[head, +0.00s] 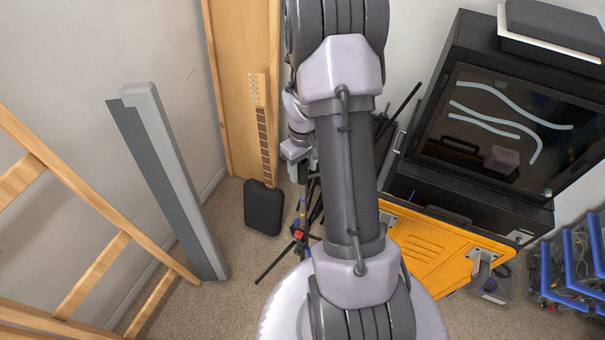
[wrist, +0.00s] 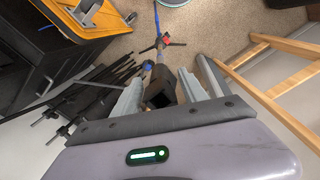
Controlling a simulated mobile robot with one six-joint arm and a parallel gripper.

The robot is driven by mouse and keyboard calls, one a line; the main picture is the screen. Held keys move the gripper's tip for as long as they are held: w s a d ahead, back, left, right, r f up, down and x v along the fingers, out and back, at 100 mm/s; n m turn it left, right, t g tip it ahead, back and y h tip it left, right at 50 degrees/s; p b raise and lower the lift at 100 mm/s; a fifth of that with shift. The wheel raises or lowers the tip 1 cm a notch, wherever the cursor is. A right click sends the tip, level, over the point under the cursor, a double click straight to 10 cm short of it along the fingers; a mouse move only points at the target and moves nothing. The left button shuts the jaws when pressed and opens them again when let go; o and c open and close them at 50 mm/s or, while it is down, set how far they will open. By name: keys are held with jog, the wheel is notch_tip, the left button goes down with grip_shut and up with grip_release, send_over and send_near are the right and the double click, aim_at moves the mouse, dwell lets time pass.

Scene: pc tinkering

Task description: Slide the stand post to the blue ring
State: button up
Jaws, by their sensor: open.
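The stand (head: 300,222) is a thin upright pole on spread dark legs, with a red joint low down. In the wrist view its post (wrist: 161,84) has a dark block-like top that points up between my fingers. A blue band (wrist: 148,67) circles the thin pole below the dark part; it also shows in the head view (head: 301,209). My gripper (wrist: 160,92) is open, one finger on each side of the post's dark top. I cannot tell whether either finger touches it. In the head view my arm hides much of the gripper and the post's top.
Several black stands (wrist: 100,95) are close by on the left in the wrist view. A yellow cart (head: 440,250) and black cabinet (head: 510,125) are at right. Some carpet is clear.

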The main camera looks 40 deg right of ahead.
notch_tip(320, 180, down, 3)
jog(key=shift+w+f, duration=0.1)
grip_shut()
dwell(0.3)
dwell(1.2)
